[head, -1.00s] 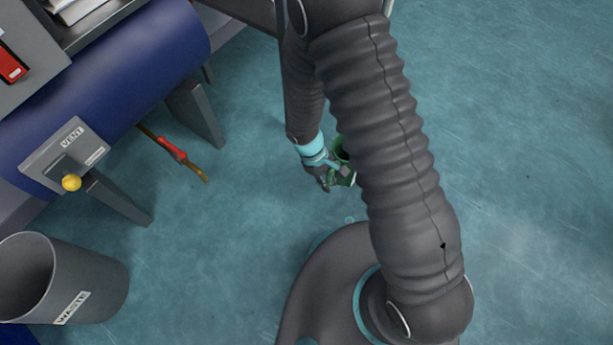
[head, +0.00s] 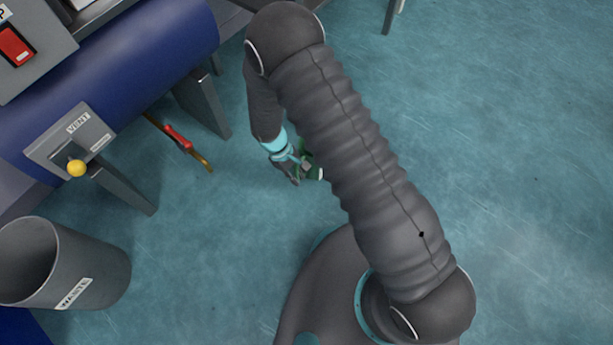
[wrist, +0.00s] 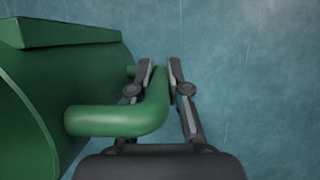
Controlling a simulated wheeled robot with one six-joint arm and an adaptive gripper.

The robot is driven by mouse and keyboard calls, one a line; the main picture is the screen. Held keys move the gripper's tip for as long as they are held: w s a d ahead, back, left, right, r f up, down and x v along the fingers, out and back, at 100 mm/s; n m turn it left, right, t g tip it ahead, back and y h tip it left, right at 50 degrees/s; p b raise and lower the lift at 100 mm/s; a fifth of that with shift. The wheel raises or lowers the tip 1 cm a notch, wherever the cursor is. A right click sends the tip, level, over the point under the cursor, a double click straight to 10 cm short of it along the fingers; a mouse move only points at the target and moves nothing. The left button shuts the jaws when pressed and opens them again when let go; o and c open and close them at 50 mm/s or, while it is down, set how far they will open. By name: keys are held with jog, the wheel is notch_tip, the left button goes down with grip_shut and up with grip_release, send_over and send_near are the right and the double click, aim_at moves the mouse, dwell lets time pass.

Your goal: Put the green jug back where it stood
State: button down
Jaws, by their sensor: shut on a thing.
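The green jug (wrist: 55,95) fills the left side of the wrist view, with its handle (wrist: 120,118) reaching right to my gripper (wrist: 161,75). My gripper is shut on the handle, which lies between the two fingers. In the head view my gripper (head: 298,172) hangs left of my arm, and a small part of the green jug (head: 315,174) shows beside it. The rest of the jug is hidden behind my arm in that view. Only floor shows beyond the jug and fingers in the wrist view.
A grey waste bin (head: 100,275) stands at lower left. A blue cylindrical machine (head: 150,60) on grey legs carries a vent panel (head: 58,150) with a yellow knob (head: 76,168). A red-handled tool (head: 178,138) is below the machine. The teal floor (head: 510,130) at right is clear.

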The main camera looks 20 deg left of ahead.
jog(key=shift+w+a+f+b, duration=0.1)
jog(key=shift+a+f+b, duration=0.05)
jog(key=shift+f, duration=0.9)
jog(key=shift+a+f+b, duration=0.15)
jog(key=shift+f, duration=0.9)
jog(key=shift+f, duration=0.2)
jog(key=c, duration=1.1)
grip_release()
jog(key=shift+c, duration=0.2)
jog(key=p+v, duration=0.1)
jog(key=v, duration=1.1)
jog(key=shift+r, duration=0.2)
